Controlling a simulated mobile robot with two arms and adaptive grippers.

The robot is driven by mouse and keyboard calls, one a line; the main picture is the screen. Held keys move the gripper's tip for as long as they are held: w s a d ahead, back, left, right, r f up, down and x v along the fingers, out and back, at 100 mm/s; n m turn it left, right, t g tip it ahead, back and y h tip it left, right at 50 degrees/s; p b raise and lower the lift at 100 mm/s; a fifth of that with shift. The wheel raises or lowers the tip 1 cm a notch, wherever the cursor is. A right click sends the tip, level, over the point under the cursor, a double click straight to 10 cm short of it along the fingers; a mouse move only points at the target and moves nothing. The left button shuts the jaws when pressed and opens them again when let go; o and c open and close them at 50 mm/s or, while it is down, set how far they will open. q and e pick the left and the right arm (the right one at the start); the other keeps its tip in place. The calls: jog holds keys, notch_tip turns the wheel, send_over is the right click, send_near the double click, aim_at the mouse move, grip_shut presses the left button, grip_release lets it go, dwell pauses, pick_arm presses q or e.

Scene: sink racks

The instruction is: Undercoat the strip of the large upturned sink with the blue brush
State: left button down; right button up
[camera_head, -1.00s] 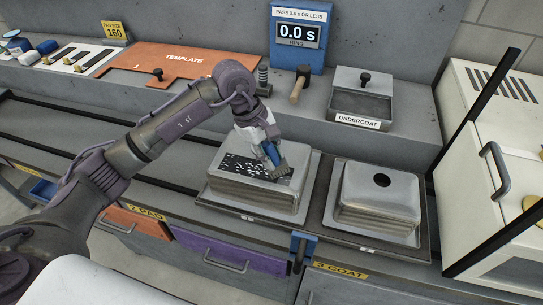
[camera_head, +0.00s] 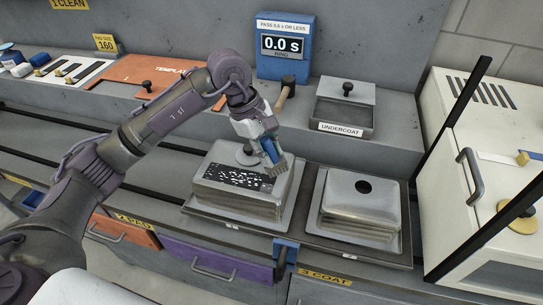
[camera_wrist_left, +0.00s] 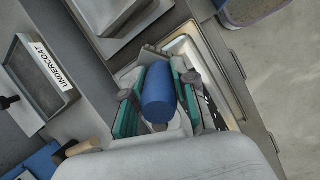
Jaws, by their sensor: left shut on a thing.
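The large upturned sink (camera_head: 236,207) sits on the left rack, with a round grey fitting (camera_head: 246,154) near the back of its top. A dark strip with white speckles (camera_head: 232,177) runs across its top. My left gripper (camera_head: 262,143) is shut on the blue brush (camera_head: 268,149), above the right part of the sink. The bristles (camera_head: 277,168) point down at the strip's right end; I cannot tell whether they touch. In the left wrist view the blue handle (camera_wrist_left: 158,94) is between the green-padded fingers, and part of the sink (camera_wrist_left: 183,46) shows behind. My right gripper is not in view.
A smaller upturned sink (camera_head: 361,201) sits on the right rack. On the back ledge stand the undercoat tray (camera_head: 341,130), a wooden-handled mallet (camera_head: 285,95), the blue timer box (camera_head: 287,66) reading 0.0 s and the orange template (camera_head: 127,95). A white cabinet (camera_head: 470,140) is at the right.

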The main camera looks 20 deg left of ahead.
pick_arm(q)
jog(key=shift+r+p, duration=0.4)
jog(key=shift+r, duration=0.95)
jog(key=shift+d, duration=0.1)
